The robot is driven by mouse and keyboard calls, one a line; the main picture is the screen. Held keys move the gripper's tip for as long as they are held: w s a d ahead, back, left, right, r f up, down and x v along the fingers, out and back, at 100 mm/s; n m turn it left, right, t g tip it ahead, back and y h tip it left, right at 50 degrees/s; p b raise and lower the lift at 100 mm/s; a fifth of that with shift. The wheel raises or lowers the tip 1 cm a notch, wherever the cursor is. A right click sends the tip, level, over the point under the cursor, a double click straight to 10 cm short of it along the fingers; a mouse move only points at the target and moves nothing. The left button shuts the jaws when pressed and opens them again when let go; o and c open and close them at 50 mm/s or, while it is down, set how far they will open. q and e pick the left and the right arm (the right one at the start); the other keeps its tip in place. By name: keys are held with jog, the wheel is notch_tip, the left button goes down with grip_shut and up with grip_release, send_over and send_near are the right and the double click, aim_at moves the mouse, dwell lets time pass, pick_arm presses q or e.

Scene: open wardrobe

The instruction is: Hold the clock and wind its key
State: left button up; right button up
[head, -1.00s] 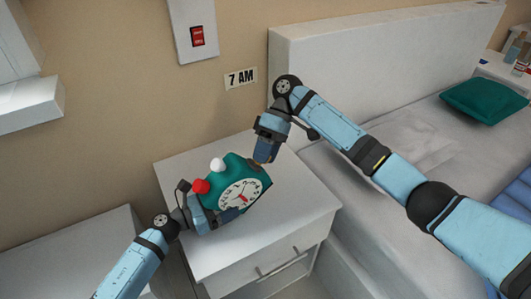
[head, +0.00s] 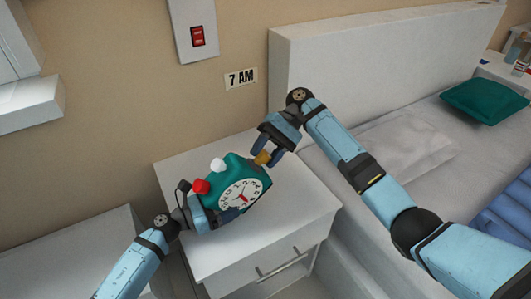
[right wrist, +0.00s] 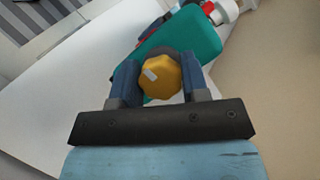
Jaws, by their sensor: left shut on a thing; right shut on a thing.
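The green clock (head: 236,172) with a white dial, a red knob and a white knob on top is tilted just above or on the white nightstand; I cannot tell if it touches. My left gripper (head: 208,214) is shut on the clock at its lower left side. The yellow key (head: 263,158) sticks out of the clock's right side. My right gripper (head: 270,155) is shut on the key. In the right wrist view the round, lobed key (right wrist: 160,76) sits between the two blue fingers, with the green clock body (right wrist: 185,40) behind it.
The white nightstand (head: 300,200) has free top surface around the clock. A bed with a white headboard (head: 370,50) and a green pillow (head: 487,101) stands at the right.

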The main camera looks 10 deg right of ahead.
jog(key=m+y, duration=0.1)
jog(key=m, duration=0.2)
jog(key=m+t+y, duration=0.1)
jog(key=m, duration=0.3)
jog(key=shift+y, duration=0.4)
jog(key=m+t+y, duration=0.1)
jog(key=m, duration=0.3)
jog(key=m+t, duration=0.2)
jog(key=m, duration=0.1)
jog(key=shift+m+y, duration=0.4)
jog(key=m+t, duration=0.1)
jog(key=m, duration=0.3)
jog(key=m+t, duration=0.2)
jog(key=m, duration=0.1)
jog(key=shift+m, duration=0.4)
jog(key=m+t, duration=0.1)
jog(key=m, duration=0.2)
jog(key=m+t+h, duration=0.1)
jog(key=m, duration=0.1)
jog(key=shift+a+m, duration=0.1)
jog(key=shift+m, duration=0.3)
jog(key=o, duration=0.9)
